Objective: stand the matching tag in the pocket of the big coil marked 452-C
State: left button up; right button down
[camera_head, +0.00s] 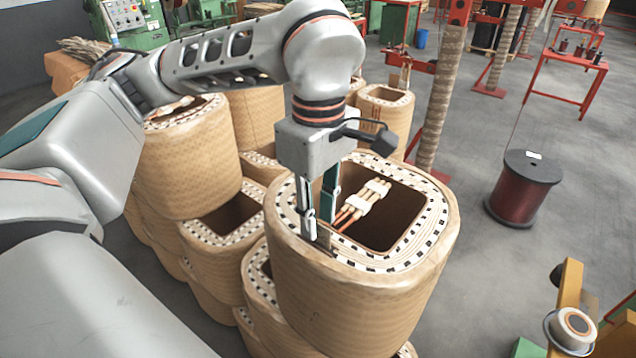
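A big tan coil (350,300) stands in front, with a white rim dotted with dark spacers and a wide square opening. I cannot read any 452-C mark on it. My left gripper (318,225) points straight down at the left part of this rim. Its two fingers are a small distance apart. A small flat grey-brown piece (323,241) shows at the fingertips, at the rim's inner edge. It may be the tag, but its face is hidden. I cannot tell whether the fingers grip it. My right gripper is not in view.
Orange leads with pale wraps (364,203) lie at the big coil's opening, right of the gripper. Other tan coils (185,160) crowd behind and to the left. A dark red wire drum (523,188) stands on open grey floor at right.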

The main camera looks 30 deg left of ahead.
pick_arm(q)
notch_tip(320, 180, up, 11)
dwell(0.4)
jog(key=shift+f, duration=0.1)
dwell(0.5)
